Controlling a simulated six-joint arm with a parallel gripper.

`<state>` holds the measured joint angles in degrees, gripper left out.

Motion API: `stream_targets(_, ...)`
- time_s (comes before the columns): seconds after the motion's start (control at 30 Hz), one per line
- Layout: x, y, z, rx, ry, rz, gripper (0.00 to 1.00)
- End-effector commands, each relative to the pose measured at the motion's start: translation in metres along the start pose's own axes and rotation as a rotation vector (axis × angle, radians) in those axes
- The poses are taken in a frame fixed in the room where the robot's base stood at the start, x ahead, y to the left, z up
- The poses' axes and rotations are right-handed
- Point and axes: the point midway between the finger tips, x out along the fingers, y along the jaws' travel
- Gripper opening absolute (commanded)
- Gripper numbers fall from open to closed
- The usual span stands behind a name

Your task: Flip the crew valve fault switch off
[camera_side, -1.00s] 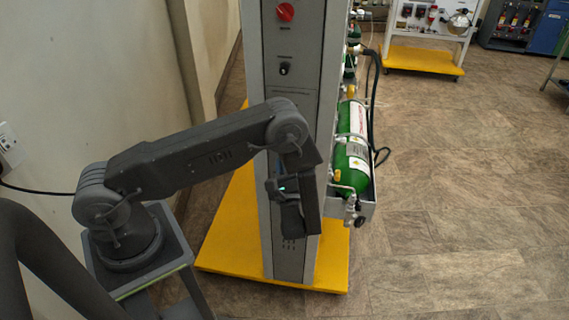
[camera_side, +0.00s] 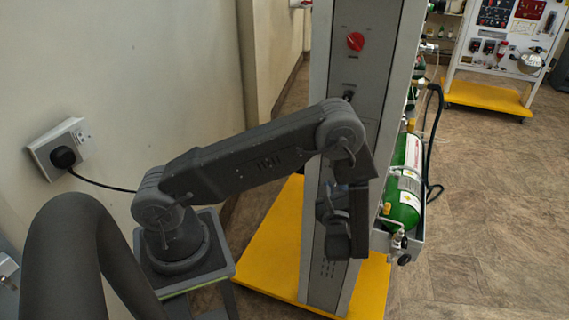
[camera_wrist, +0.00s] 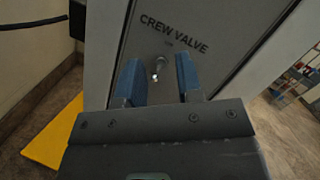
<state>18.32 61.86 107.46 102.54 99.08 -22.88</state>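The crew valve switch (camera_wrist: 158,67), a small metal toggle, stands out from the grey panel (camera_wrist: 215,30) under the label "CREW VALVE" in the wrist view. My gripper (camera_wrist: 158,78) is open, with one blue finger to the left and one to the right of the toggle as seen from the wrist. I cannot tell whether the fingers reach as far as the toggle or touch it. In the side view my gripper (camera_side: 326,210) is at the lower part of the upright panel (camera_side: 372,75), and my arm hides the switch there.
A red knob (camera_side: 355,41) and a small black knob (camera_side: 348,95) sit higher on the panel. Green cylinders (camera_side: 405,180) hang at its right side. The panel stands on a yellow base (camera_side: 270,255). A wall with a socket (camera_side: 62,150) is at left.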

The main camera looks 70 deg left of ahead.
Motion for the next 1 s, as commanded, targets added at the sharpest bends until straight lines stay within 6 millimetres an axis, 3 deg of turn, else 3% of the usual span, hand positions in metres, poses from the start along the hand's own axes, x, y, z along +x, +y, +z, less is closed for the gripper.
stream_targets(0.2,0.001,-0.006,0.007,0.055,0.181,0.104,0.33)
stream_targets(0.9,-0.134,-0.019,0.028,0.054,0.172,0.095,0.33)
stream_targets(1.0,-0.130,-0.004,0.023,0.157,0.124,0.034,0.33)
